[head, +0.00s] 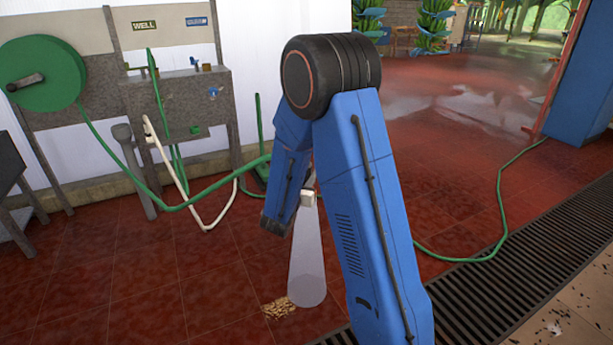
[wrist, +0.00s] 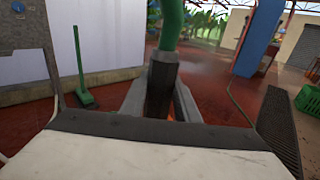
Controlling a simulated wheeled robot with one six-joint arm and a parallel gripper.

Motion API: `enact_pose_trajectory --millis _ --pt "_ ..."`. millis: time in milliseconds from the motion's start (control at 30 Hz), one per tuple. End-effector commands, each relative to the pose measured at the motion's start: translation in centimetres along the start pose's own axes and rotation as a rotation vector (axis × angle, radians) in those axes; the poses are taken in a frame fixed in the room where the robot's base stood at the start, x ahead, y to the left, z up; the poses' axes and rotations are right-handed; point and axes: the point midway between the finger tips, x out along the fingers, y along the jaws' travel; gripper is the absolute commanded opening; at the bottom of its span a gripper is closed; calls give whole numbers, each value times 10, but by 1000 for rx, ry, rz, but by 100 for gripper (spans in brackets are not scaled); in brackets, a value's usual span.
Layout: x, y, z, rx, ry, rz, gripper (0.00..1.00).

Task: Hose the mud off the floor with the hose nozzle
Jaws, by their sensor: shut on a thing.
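My gripper (wrist: 160,105) is shut on the dark hose nozzle (wrist: 161,78), with the green hose (wrist: 171,25) rising from it in the wrist view. In the head view my arm hides most of the gripper and nozzle. A pale, see-through spray cone (head: 307,255) runs down from there to the red tiled floor (head: 135,290). A small tan-brown mud patch (head: 279,309) lies on the floor. The foot of the cone is at the patch's right edge, and most of the patch shows to its left.
A green hose reel (head: 42,74) and a grey sink (head: 180,105) stand along the white wall at left. A dark drain grate (head: 480,290) crosses the right. Green hose (head: 502,205) lies on the floor. A green broom (wrist: 82,85) stands near the wall.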

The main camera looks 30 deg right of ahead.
Motion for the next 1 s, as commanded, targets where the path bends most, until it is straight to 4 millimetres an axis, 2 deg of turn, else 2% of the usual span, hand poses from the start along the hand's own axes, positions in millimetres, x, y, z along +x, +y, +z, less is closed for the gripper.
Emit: enact_pose_trajectory --millis 1000 --pt "-36 36 0 1 0 1 6"
